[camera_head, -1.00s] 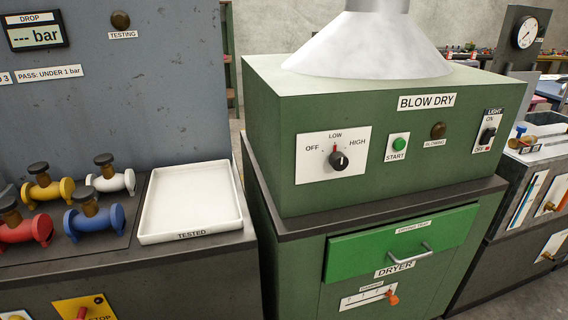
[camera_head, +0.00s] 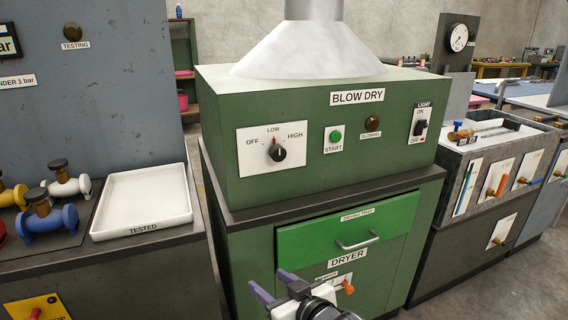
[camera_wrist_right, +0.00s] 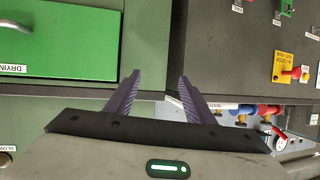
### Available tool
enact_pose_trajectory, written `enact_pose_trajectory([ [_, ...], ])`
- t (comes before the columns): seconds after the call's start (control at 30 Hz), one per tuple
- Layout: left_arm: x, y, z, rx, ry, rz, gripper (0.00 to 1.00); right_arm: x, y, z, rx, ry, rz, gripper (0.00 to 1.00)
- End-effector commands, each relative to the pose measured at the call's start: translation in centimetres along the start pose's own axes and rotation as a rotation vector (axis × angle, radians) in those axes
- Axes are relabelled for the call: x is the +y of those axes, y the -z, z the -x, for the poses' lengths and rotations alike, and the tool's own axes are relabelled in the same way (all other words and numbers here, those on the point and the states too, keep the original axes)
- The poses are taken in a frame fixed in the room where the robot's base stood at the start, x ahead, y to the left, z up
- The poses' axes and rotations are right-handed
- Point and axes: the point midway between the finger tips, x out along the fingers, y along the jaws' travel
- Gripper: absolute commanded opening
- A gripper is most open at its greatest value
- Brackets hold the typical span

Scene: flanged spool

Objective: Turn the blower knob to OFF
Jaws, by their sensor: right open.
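The blower knob (camera_head: 278,153) is a black round knob on a white plate marked OFF, LOW and HIGH, on the front of the green BLOW DRY box (camera_head: 230,120). A red mark at its upper edge lies under LOW; its exact setting is hard to read. My right gripper (camera_head: 267,279) is at the bottom of the head view, below the knob and well apart from it. Its purple fingers are open and empty; they also show in the right wrist view (camera_wrist_right: 159,80). The knob is not visible in the wrist view. My left gripper is out of view.
Below the knob is a green drawer (camera_head: 310,238) with a metal handle (camera_head: 358,242). A dark ledge (camera_head: 250,212) juts out above it. A LIGHT switch (camera_head: 420,126) and green START button (camera_head: 336,136) are to the right. A white TESTED tray (camera_head: 150,188) is at left.

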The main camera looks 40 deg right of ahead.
Motion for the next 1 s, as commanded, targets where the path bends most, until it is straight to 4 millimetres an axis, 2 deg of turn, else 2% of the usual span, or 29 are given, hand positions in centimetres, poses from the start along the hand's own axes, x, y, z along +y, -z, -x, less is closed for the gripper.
enact_pose_trajectory([
  [0.03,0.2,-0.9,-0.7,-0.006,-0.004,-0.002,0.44,1.8,5.1,-0.8,0.095,-0.034,-0.037,0.49],
  [0.1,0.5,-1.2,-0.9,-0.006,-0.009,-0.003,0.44,3.9,10.9,-0.5,0.193,-0.074,-0.09,0.49],
  [0.2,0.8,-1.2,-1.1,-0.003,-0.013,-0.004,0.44,6.3,17.1,0.9,0.304,-0.112,-0.157,0.49],
  [0.3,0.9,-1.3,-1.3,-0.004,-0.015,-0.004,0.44,7.9,21.0,2.3,0.377,-0.133,-0.205,0.49],
  [0.43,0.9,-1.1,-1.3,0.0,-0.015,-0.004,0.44,8.8,23.2,3.0,0.417,-0.143,-0.235,0.49],
  [0.53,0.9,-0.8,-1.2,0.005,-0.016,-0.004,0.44,9.1,23.9,2.4,0.422,-0.144,-0.239,0.49],
  [0.8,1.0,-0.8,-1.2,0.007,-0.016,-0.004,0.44,9.9,25.7,-2.1,0.419,-0.144,-0.236,0.49],
  [1.0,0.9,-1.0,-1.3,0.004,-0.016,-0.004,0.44,10.5,26.8,-4.8,0.42,-0.143,-0.235,0.49],
])
